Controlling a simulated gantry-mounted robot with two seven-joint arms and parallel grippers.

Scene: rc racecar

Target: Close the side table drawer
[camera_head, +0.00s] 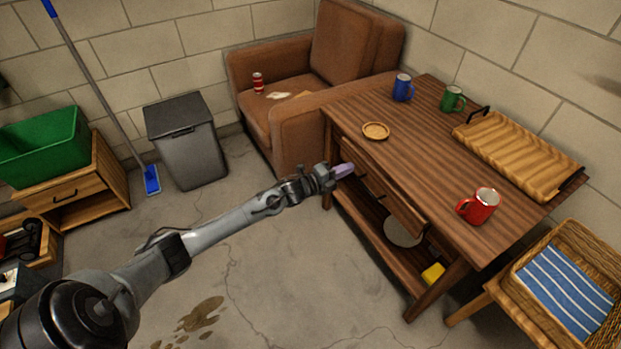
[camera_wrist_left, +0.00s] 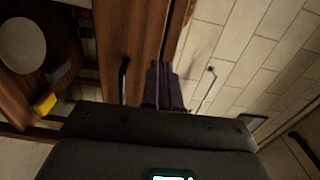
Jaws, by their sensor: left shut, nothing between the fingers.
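The wooden side table (camera_head: 440,160) stands at the right with drawer fronts along its near long side. One drawer (camera_head: 400,207) appears to stick out a little from under the top; how far is hard to tell. My left gripper (camera_head: 343,171) has its purple fingers shut and empty, at the left part of the drawer fronts. In the left wrist view the fingers (camera_wrist_left: 165,87) point at the dark wood, with a dark bar handle (camera_wrist_left: 124,80) to their left. Whether they touch the wood I cannot tell. My right gripper is not in view.
On the tabletop are a red mug (camera_head: 478,206), a blue mug (camera_head: 403,88), a green mug (camera_head: 452,99), a small round dish (camera_head: 376,131) and a wooden tray (camera_head: 515,155). A brown armchair (camera_head: 300,130) stands behind. The lower shelf holds a plate (camera_head: 402,232) and a yellow item (camera_head: 433,274).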

